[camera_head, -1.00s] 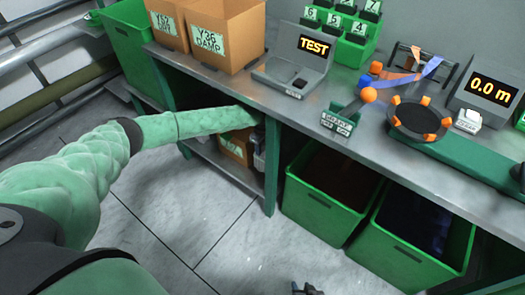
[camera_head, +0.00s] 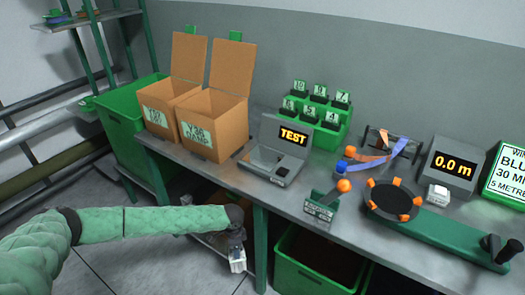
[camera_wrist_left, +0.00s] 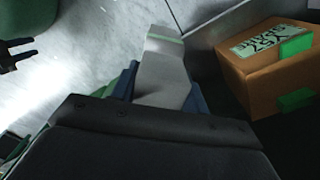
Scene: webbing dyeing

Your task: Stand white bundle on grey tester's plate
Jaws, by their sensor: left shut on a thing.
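The grey tester (camera_head: 263,158) stands on the bench with a lit TEST screen. Its small plate (camera_head: 282,171) shows in front of the screen, with nothing standing on it. My left gripper (camera_head: 237,246) is shut on a white bundle (camera_head: 238,264), low in front of the bench and below its top. In the left wrist view the white bundle (camera_wrist_left: 162,70) sticks out beyond the jaws, with a pale green band near its far end. My right gripper (camera_wrist_left: 24,50) shows at the left edge of that view, its two dark fingers apart and empty.
Two open cardboard boxes (camera_head: 213,125) stand left of the tester. A green numbered rack (camera_head: 318,112) is behind it, and a small green stand (camera_head: 322,208) with an orange ball is to its right. The bench front edge (camera_head: 225,180) lies above my left gripper. Another box (camera_wrist_left: 270,75) is close by.

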